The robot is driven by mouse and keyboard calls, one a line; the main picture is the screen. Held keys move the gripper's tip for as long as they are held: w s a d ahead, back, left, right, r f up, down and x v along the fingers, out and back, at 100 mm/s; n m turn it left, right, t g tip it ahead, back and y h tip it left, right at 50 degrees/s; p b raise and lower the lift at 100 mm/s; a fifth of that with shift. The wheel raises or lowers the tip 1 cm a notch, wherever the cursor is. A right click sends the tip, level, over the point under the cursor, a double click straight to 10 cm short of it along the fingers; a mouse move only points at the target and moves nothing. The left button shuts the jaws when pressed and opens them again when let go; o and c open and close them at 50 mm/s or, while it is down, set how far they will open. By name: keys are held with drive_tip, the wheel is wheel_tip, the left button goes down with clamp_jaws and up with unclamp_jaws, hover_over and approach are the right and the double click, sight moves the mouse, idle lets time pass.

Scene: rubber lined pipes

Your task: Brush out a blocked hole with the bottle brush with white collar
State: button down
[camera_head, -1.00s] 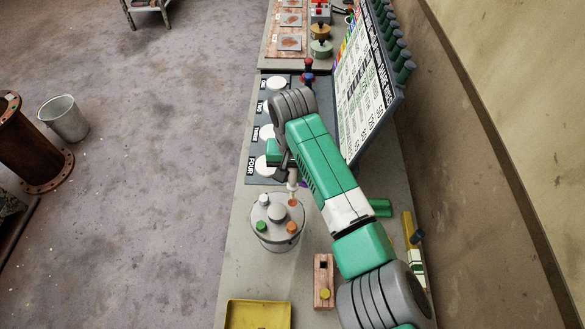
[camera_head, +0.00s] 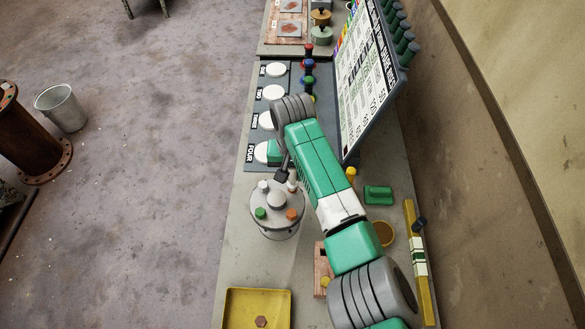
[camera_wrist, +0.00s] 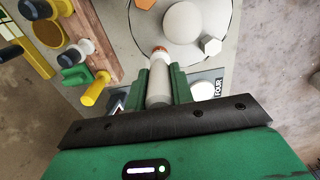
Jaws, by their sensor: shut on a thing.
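My gripper (camera_head: 287,175) is over the back right of a grey drum-like vessel (camera_head: 277,226). It is shut on a pale grey, upright rod-like thing with a white collar, the bottle brush (camera_wrist: 158,88). In the wrist view, the green fingers stand on either side of it, and an orange-brown end shows beyond the collar. The lid (camera_head: 277,208) carries a grey central knob (camera_head: 277,200) and white (camera_head: 264,186), green (camera_head: 261,213) and orange (camera_head: 292,214) plugs. The brush's lower end is at or close above the lid. I cannot tell whether it is inside a hole.
A panel with white round pads (camera_head: 274,92) lies beyond the vessel. A tilted printed board (camera_head: 362,80) stands to the right. A yellow tray (camera_head: 284,296), a wooden block (camera_head: 320,268), a green object (camera_head: 378,195) and a yellow bar (camera_head: 424,290) are nearby.

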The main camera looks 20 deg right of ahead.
drive_tip(key=shift+f+b, duration=0.3)
drive_tip(key=shift+f, duration=0.55)
drive_tip(key=shift+f, duration=0.1)
drive_tip(key=shift+p, duration=0.3)
drive_tip(key=shift+r+p, duration=1.35)
drive_tip(key=shift+r, duration=0.05)
drive_tip(key=shift+f, duration=0.1)
drive_tip(key=shift+f, duration=0.15)
drive_tip(key=shift+f+b, duration=0.85)
drive_tip(key=shift+f, duration=0.35)
drive_tip(key=shift+r, duration=0.1)
